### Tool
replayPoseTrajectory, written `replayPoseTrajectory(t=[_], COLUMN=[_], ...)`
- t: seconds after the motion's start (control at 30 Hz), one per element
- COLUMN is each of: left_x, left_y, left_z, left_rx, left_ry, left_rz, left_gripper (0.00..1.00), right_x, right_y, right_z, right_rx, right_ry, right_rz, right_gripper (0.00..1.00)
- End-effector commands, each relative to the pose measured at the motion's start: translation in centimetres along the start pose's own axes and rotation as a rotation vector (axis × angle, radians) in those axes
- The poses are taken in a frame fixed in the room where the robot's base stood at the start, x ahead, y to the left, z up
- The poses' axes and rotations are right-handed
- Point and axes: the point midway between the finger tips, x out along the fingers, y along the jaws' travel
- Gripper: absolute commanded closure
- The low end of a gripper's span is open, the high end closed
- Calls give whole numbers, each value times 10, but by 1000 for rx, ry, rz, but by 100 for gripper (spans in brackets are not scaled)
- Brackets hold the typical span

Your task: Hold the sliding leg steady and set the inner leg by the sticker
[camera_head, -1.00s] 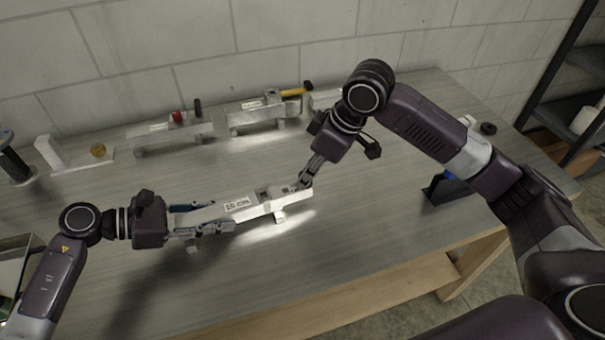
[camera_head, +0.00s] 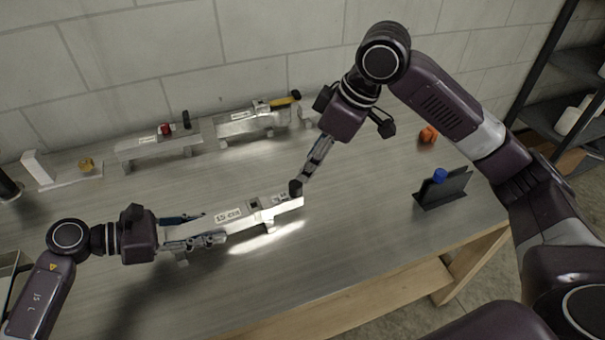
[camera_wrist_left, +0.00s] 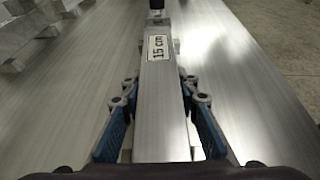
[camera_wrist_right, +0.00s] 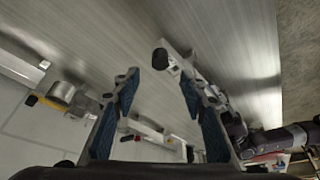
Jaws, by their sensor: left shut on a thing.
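A long aluminium leg (camera_head: 237,223) with a white "15 cm" sticker (camera_head: 228,215) lies along the bench. The sticker also shows in the left wrist view (camera_wrist_left: 159,47). My left gripper (camera_head: 208,228) is shut on the sliding leg's left part, one finger along each side. The right part of the leg, probably the inner leg (camera_head: 290,205), carries a smaller label and a dark knob (camera_head: 296,187). My right gripper (camera_head: 304,180) is just above this end. In the right wrist view its fingers (camera_wrist_right: 158,82) are apart with nothing between them; contact with the knob is unclear.
Other aluminium assemblies stand at the back by the wall, one with a red part (camera_head: 165,129), one with a yellow handle (camera_head: 285,101). A dark holder with a blue knob (camera_head: 439,175) and an orange item (camera_head: 428,134) are on the right.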

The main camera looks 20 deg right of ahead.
Motion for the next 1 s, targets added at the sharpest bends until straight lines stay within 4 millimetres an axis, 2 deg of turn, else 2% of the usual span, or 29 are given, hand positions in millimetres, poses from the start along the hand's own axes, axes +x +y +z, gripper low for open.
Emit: replayPoseTrajectory(t=[0.1,0.23,0.67,0.7,0.87,1.0], left_x=[0,0,0,0,0,0], left_y=[0,0,0,0,0,0], left_z=[-1,-1,0,0,0,0], left_rx=[0,0,1,1,0,0], left_ry=[1,1,1,1,1,0], left_rz=[0,-1,-1,-1,-1,-1], left_gripper=[100,100,100,69,52,51], right_x=[-21,-33,-38,-38,-37,-37], right_y=[1,0,0,0,0,0], right_z=[0,0,0,0,0,0], right_rx=[-1,-1,-1,-1,-1,-1], right_ry=[2,1,-1,-1,-1,-1], right_rz=[3,1,0,0,0,0], right_gripper=[60,60,60,60,60,60])
